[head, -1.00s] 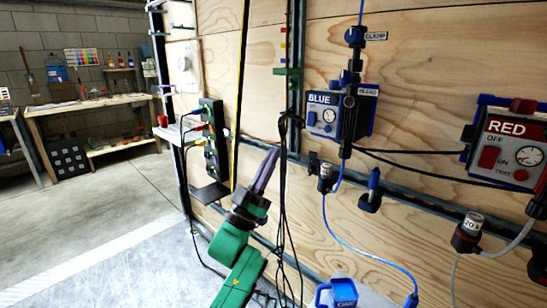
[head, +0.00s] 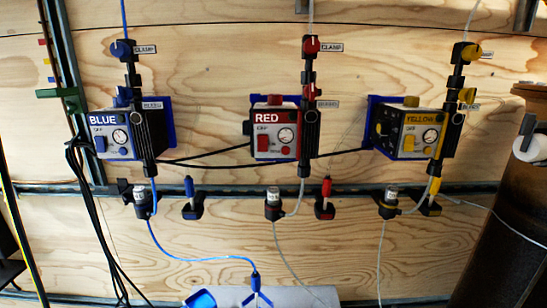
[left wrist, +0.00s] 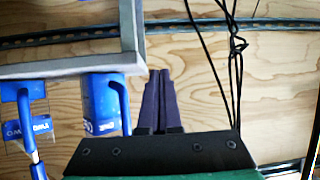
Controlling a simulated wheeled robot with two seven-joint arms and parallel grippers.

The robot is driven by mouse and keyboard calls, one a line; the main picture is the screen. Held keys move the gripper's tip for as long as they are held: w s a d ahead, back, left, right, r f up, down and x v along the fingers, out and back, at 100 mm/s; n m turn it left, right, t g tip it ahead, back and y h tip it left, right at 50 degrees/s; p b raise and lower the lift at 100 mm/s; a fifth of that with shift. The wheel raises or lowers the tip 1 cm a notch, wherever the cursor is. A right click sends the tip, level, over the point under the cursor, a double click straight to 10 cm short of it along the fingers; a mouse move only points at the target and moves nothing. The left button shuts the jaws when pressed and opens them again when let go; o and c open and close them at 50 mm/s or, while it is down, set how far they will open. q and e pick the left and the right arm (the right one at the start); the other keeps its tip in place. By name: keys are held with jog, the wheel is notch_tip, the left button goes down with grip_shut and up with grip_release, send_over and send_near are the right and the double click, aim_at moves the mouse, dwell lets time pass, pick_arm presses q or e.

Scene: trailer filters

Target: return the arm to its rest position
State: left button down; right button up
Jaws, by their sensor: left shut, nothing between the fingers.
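My left gripper (left wrist: 157,105) shows only in the left wrist view. Its two dark fingers are together, shut and empty, in front of the plywood wall (left wrist: 185,75). A blue container (left wrist: 103,105) is close beside the fingers on the left; I cannot tell the gap in depth. Black hanging cables (left wrist: 233,60) are to the right of the fingers, apart from them in the picture. Neither arm shows in the head view now, and my right gripper is in no view.
The head view shows the BLUE box (head: 108,135), RED box (head: 275,133) and YELLOW box (head: 408,132) on the wall above a dark rail (head: 235,188). A brown cylinder (head: 508,200) stands at the right. A grey-edged panel (left wrist: 70,66) is at the left wrist view's upper left.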

pick_arm(q)
jog(key=s+d+f+m+g, duration=0.1)
jog(key=s+d+f+g, duration=0.2)
jog(key=s+f, duration=0.5)
jog(key=s+d+f+m+g+h, duration=0.1)
jog(key=s+d+f+g, duration=0.25)
jog(key=s+f, duration=0.5)
jog(key=s+d+f+m+g, duration=0.15)
jog(key=s+f+g, duration=0.35)
jog(key=s, duration=0.5)
jog(key=s+r+p, duration=0.9)
jog(key=r+p, duration=0.4)
jog(key=p, duration=0.5)
jog(key=shift+a, duration=0.3)
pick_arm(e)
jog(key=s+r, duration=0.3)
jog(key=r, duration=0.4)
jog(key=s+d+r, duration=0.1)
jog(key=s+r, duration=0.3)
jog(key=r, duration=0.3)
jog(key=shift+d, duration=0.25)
